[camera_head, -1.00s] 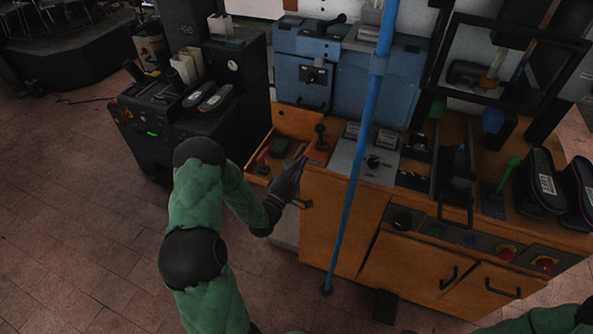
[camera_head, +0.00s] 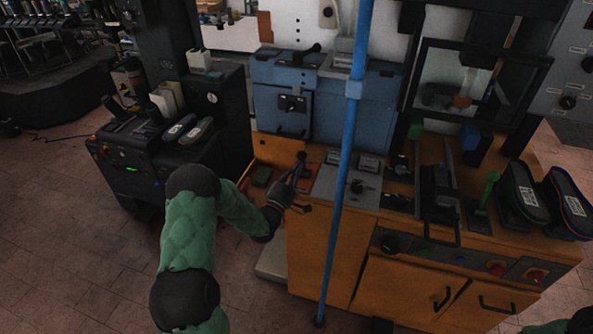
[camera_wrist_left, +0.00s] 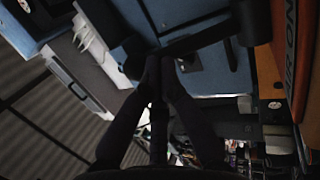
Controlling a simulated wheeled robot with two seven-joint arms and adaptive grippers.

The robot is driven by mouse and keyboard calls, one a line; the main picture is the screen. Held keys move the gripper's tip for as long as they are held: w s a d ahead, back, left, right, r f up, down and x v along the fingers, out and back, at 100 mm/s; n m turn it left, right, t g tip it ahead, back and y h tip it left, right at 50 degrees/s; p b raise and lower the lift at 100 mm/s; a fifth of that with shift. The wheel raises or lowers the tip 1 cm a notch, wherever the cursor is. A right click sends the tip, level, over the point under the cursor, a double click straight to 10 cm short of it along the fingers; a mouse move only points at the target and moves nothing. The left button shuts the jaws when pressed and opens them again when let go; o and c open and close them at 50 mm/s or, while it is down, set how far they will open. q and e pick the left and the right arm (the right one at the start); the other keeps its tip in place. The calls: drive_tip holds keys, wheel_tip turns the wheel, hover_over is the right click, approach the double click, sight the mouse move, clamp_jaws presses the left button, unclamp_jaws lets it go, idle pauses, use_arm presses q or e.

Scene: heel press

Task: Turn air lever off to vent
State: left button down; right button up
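The air lever (camera_head: 301,157) is a black lever with a round knob. It stands roughly upright on a red plate on the orange bench, left of the blue pole. In the left wrist view its dark shaft (camera_wrist_left: 205,38) runs from a thick black hub at upper right. A red plate there reads "AIR ON" (camera_wrist_left: 290,45). My left gripper (camera_head: 296,176) is close below the knob, and it shows in the wrist view (camera_wrist_left: 160,62) with its fingertips almost together at the shaft. Contact is unclear. My right gripper is out of frame; only a green sleeve shows.
The blue pole (camera_head: 339,185) rises in front of the bench, just right of the lever. A blue machine (camera_head: 345,105) stands behind. A grey panel (camera_head: 350,190) lies right of the lever. A black machine (camera_head: 140,155) with insoles stands at left.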

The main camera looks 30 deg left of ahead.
sight(302, 152)
use_arm(q)
drive_tip(key=shift+w+a+r+g+p, duration=0.15)
drive_tip(key=shift+w+r+g+p, duration=0.6)
drive_tip(key=shift+p, duration=0.8)
drive_tip(key=w+g+p, duration=0.1)
drive_tip(key=p, duration=0.1)
drive_tip(key=w+r+g+p, duration=0.1)
drive_tip(key=g+p, duration=0.1)
drive_tip(key=w+n+g+p, duration=0.1)
drive_tip(key=p, duration=0.1)
drive_tip(key=shift+a+r, duration=0.25)
drive_tip(key=shift+a, duration=0.1)
drive_tip(key=shift+w+a+f+g+p, duration=0.1)
drive_tip(key=shift+w+a+g+p, duration=0.05)
drive_tip(key=shift+w+g+p, duration=0.4)
drive_tip(key=shift+w+f+g, duration=0.1)
drive_tip(key=shift+f+g, duration=0.05)
drive_tip(key=shift+g, duration=0.15)
drive_tip(key=shift+w+a, duration=0.15)
drive_tip(key=shift+w, duration=0.2)
drive_tip(key=shift+w, duration=0.1)
